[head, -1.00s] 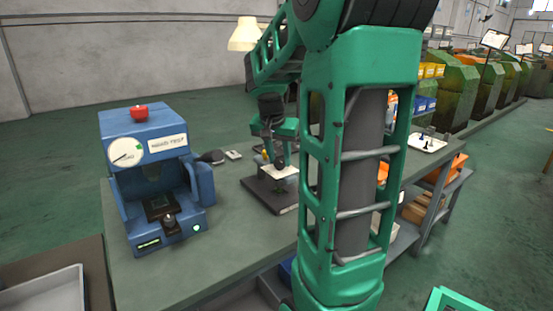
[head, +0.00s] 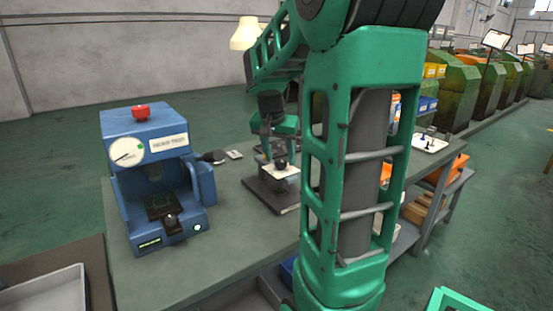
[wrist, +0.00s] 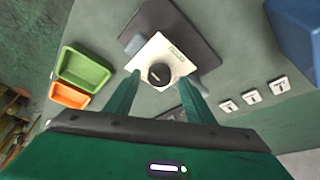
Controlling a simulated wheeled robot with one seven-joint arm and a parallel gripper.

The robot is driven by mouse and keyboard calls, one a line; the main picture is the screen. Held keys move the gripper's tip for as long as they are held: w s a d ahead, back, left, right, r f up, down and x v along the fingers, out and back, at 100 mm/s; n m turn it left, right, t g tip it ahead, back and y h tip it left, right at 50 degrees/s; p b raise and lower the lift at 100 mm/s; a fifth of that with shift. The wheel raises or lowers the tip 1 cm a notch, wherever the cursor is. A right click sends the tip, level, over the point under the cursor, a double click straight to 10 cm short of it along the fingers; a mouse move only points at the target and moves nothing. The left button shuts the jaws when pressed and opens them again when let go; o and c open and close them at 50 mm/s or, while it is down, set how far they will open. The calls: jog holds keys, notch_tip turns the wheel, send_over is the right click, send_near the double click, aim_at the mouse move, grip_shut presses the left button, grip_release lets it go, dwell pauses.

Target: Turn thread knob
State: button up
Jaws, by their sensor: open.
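The thread knob appears to be the round black knob (wrist: 159,73) on a white plate (wrist: 176,58) with green lettering, in the wrist view. The plate is over a dark base (wrist: 196,24). My gripper (wrist: 158,82) is open, with one green finger to each side of the knob and gaps between. I cannot tell whether the fingertips are level with it. In the head view, the knob (head: 281,162) and plate (head: 287,172) stand on the bench, just below my gripper (head: 279,147). My arm covers part of the bench there.
A blue machine (head: 140,220) with a dial and red top button stands left on the bench (head: 240,235). In the wrist view, green (wrist: 85,68) and orange (wrist: 70,94) bins lie left, several white tags (wrist: 253,98) right, and a blue block (wrist: 296,25) top right.

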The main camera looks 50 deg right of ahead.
jog(key=v, duration=1)
jog(key=shift+w, duration=0.1)
jog(key=s+a+f+n+g+y, duration=0.1)
jog(key=s+a+f+n+y, duration=0.3)
jog(key=s+a+f, duration=1.2)
jog(key=s+n, duration=0.3)
jog(key=shift+g, duration=0.3)
jog(key=w+d+r+m+t+h, duration=0.2)
jog(key=w+d+r+m+h, duration=0.35)
jog(key=w+d+r, duration=1.2)
jog(key=shift+m+y, duration=0.75)
jog(key=shift+m, duration=0.1)
jog(key=x, duration=0.4)
jog(key=a+x, duration=0.1)
jog(key=x, duration=0.3)
jog(key=a+x, duration=0.1)
jog(key=x, duration=0.3)
jog(key=shift+w+f, duration=0.25)
jog(key=shift+w, duration=0.05)
